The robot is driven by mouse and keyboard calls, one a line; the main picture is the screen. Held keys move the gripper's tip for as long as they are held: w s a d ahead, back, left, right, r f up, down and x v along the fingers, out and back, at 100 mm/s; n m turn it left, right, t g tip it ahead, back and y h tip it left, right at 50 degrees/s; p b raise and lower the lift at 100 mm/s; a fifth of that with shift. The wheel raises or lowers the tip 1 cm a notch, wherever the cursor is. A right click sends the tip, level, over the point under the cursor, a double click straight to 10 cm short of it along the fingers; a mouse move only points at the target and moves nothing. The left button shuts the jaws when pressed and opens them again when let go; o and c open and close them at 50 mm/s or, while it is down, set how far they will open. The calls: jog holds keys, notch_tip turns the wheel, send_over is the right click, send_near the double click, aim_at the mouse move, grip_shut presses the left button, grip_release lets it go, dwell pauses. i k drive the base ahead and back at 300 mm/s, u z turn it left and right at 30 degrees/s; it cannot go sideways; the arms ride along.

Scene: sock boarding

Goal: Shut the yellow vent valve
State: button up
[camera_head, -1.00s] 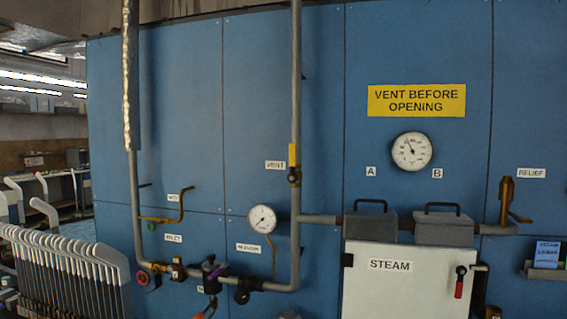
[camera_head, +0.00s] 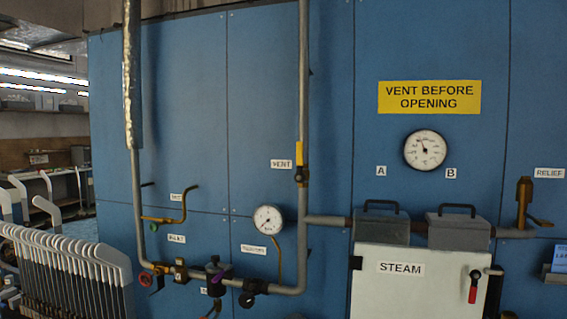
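The yellow vent valve (camera_head: 299,155) is on the vertical grey pipe right of the picture's middle. Its yellow lever stands upright, in line with the pipe, above a dark valve body. A white VENT label (camera_head: 281,164) is on the blue wall just left of it. My gripper is not in view, and nothing is seen touching the valve.
A white steam cabinet (camera_head: 420,295) with a red-handled latch (camera_head: 473,290) stands at lower right, below a round gauge (camera_head: 425,150). Other valves and pipes run along the lower wall. A rack of white-topped boards (camera_head: 75,255) stands at lower left.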

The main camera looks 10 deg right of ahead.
aim_at(299, 177)
jog(key=u, duration=0.2)
jog(key=k, duration=0.55)
jog(key=u, duration=1.05)
jog(key=k, duration=0.95)
jog(key=u, duration=0.15)
jog(key=i, duration=1.65)
jog(key=u, duration=0.1)
